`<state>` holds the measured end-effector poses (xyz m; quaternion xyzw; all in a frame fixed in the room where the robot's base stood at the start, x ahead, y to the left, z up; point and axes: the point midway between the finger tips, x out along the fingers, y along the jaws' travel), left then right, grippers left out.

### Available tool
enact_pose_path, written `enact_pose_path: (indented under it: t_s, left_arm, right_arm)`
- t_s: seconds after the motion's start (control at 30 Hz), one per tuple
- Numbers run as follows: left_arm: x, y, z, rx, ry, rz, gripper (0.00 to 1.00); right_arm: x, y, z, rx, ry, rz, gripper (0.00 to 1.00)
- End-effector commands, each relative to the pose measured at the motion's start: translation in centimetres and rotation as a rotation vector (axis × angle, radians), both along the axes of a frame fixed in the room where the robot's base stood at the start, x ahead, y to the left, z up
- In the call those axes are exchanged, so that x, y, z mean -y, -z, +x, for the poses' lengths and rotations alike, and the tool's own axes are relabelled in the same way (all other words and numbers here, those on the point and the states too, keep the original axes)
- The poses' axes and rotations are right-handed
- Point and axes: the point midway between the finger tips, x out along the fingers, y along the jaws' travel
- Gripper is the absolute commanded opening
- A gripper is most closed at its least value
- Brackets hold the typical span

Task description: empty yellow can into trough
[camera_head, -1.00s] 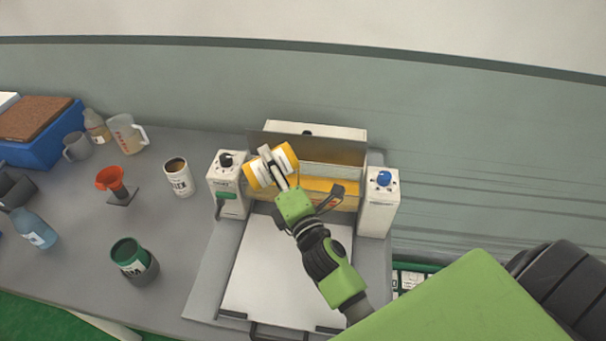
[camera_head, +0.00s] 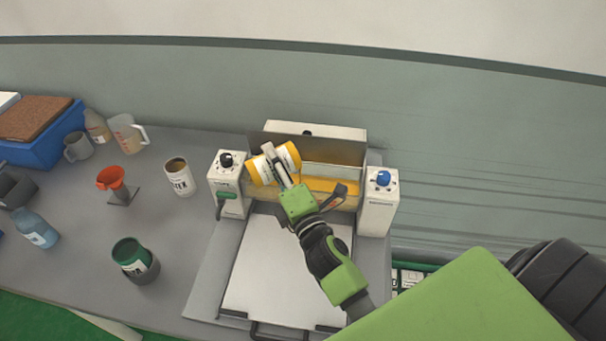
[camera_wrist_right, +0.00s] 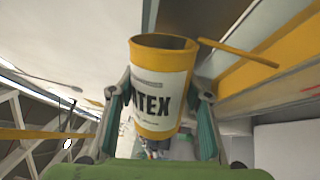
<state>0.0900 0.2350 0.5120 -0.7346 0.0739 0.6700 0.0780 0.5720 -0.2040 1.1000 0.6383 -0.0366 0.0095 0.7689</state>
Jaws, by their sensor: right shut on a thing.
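The yellow can (camera_head: 289,153) with a white label is tilted far over, nearly on its side, above the left part of the trough (camera_head: 345,189). My right gripper (camera_head: 275,164) is shut around its middle. In the right wrist view the can (camera_wrist_right: 163,88) sits between both fingers, its open rim dark inside. A thin yellow strip (camera_wrist_right: 238,53) runs from near the rim; I cannot tell if it is liquid. Yellow shows along the trough's inside. My left gripper is not in view.
A box with a black knob (camera_head: 226,180) and one with a blue knob (camera_head: 379,205) flank the trough. A white plate (camera_head: 285,270) lies in front. A white can (camera_head: 181,180), green can (camera_head: 135,262) and orange funnel (camera_head: 112,180) stand left.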

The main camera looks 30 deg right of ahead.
Motion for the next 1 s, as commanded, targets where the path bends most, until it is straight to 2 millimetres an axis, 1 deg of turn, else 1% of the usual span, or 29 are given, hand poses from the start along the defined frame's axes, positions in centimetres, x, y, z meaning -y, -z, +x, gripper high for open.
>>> enact_pose_path:
  t_s: [1.0]
  left_arm:
    - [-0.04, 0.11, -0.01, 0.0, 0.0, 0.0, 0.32]
  right_arm:
    - [0.29, 0.16, -0.01, 0.004, 0.0, 0.076, 0.19]
